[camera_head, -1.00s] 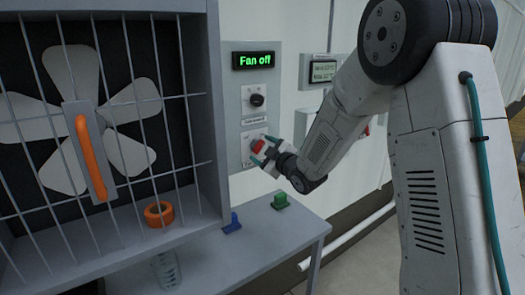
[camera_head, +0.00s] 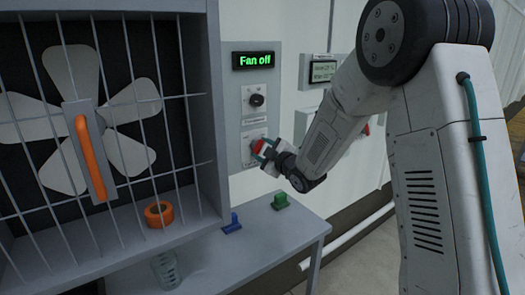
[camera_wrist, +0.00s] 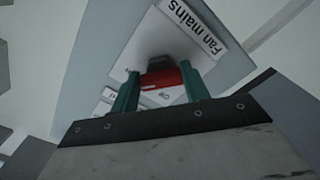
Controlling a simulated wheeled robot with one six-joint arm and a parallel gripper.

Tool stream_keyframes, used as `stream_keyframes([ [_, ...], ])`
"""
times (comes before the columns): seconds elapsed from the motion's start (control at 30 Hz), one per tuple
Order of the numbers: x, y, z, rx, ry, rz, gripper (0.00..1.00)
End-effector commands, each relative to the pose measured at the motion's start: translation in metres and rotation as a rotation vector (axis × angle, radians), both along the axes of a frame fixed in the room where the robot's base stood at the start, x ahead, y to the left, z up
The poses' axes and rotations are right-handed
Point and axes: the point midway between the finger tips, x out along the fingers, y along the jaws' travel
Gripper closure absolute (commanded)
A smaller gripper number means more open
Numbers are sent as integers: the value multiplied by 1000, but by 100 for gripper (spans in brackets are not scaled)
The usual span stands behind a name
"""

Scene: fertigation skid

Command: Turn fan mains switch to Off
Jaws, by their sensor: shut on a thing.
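The fan mains switch (camera_wrist: 163,80) has a red knob on a pale plate, and its "Fan mains" label (camera_wrist: 187,25) shows in the wrist view. In the head view the red knob (camera_head: 259,146) sits low on the grey panel. My gripper (camera_wrist: 157,92) has its teal fingers on either side of the red knob and is shut on it. In the head view my gripper (camera_head: 263,150) reaches the switch from the right. The fingers hide part of the knob and plate, so I cannot tell its exact setting.
The caged fan (camera_head: 75,130) stands at left. An orange ring (camera_head: 158,213), a blue piece (camera_head: 232,224) and a green block (camera_head: 280,201) are below.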

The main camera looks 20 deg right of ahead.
Motion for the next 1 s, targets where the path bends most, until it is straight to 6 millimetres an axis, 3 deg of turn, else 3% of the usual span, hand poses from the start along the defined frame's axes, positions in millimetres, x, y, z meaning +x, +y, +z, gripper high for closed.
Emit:
stream_keyframes([
  [1.0,0,0,4,-886,-288,1,77],
])
